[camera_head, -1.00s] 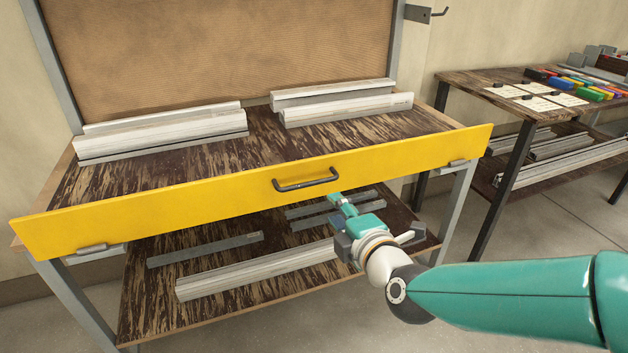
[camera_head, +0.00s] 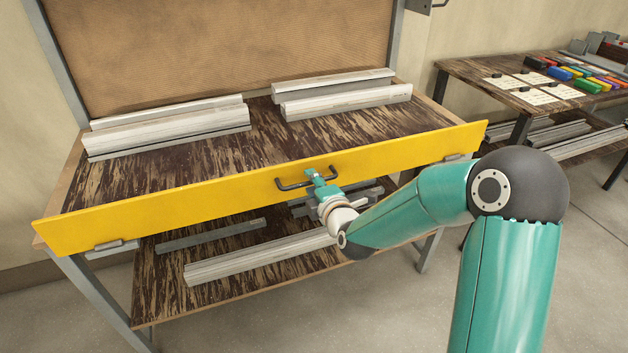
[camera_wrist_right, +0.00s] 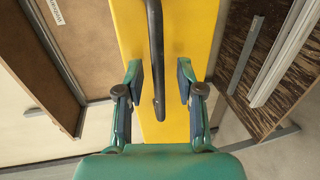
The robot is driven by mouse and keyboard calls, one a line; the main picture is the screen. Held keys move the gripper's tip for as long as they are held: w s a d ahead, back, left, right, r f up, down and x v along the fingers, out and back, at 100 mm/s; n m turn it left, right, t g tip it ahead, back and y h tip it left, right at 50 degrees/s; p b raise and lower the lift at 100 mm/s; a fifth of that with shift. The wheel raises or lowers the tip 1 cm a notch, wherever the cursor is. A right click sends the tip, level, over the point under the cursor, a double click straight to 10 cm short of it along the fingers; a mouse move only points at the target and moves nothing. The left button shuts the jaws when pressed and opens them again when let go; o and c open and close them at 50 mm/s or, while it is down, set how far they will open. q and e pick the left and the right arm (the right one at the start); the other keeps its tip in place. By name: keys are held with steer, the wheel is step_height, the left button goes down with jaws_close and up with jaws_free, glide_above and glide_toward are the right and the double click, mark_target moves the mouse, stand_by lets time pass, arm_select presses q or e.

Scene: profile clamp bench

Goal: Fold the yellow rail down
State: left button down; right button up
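The yellow rail (camera_head: 200,208) stands up along the front edge of the bench, with a small hinge at each end. Its dark handle (camera_head: 291,186) is on the front face near the middle. My right gripper (camera_head: 316,175) is at the right part of the handle and hides some of it. In the right wrist view the gripper (camera_wrist_right: 160,82) is open, and the handle bar (camera_wrist_right: 156,60) lies between its two fingers with a gap on each side. The yellow rail (camera_wrist_right: 200,35) fills the middle behind it. My left gripper is not in view.
Pale profiles lie on the bench top (camera_head: 245,150) behind the rail, in a left stack (camera_head: 170,128) and a right stack (camera_head: 345,98). A lower shelf (camera_head: 165,300) holds more profiles. A side table (camera_head: 470,83) with coloured blocks stands at the right.

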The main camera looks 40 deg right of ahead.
steer(key=shift+w+d+f, duration=0.1)
steer(key=shift+w, duration=0.3)
steer(key=shift+c, duration=0.3)
jaws_close()
